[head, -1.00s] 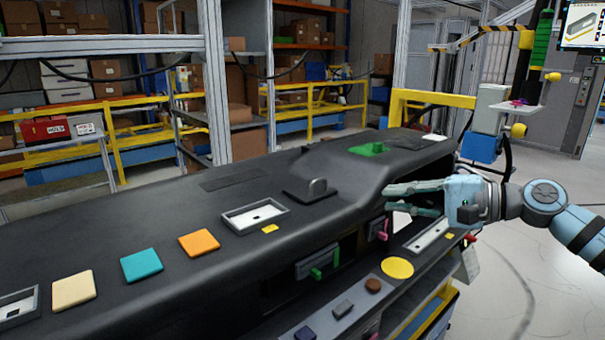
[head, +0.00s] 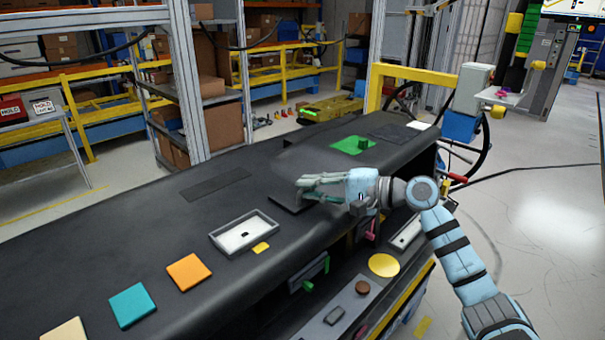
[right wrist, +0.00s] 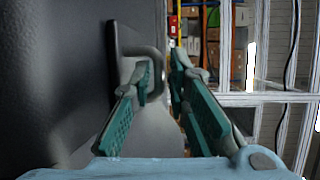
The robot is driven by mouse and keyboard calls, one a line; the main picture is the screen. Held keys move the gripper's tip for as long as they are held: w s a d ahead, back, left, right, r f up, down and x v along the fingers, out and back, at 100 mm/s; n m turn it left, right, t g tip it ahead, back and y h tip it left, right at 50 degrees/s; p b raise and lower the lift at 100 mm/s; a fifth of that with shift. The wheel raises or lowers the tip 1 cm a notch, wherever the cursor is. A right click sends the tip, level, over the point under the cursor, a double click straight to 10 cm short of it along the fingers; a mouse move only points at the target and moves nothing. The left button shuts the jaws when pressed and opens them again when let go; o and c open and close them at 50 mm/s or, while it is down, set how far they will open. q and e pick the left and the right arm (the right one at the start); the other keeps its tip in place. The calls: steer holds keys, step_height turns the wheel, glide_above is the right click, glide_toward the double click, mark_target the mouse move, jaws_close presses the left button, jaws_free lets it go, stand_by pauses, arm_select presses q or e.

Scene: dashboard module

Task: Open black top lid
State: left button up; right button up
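The black top lid (head: 283,203) is a dark flat plate on top of the black dashboard module, partly hidden by my right gripper in the head view. It lies flat and looks closed. In the right wrist view, its grey loop handle (right wrist: 160,62) stands out from the plate (right wrist: 115,70). My right gripper (head: 308,187) is over the lid at the handle. In the right wrist view, its teal-padded fingers (right wrist: 163,80) are apart, with the handle's outer end between their tips; contact cannot be told. My left gripper is not in view.
The dashboard (head: 150,215) carries a grey-framed tray (head: 244,232), an orange tile (head: 189,271), a teal tile (head: 132,305) and a green plate with a block (head: 353,145). A lower shelf has a yellow disc (head: 384,265). A yellow frame (head: 415,76) stands behind.

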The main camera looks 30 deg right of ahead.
steer(key=shift+x, duration=0.75)
steer(key=shift+s+a, duration=0.1)
steer(key=shift+s, duration=0.05)
steer(key=shift+f, duration=0.1)
jaws_close()
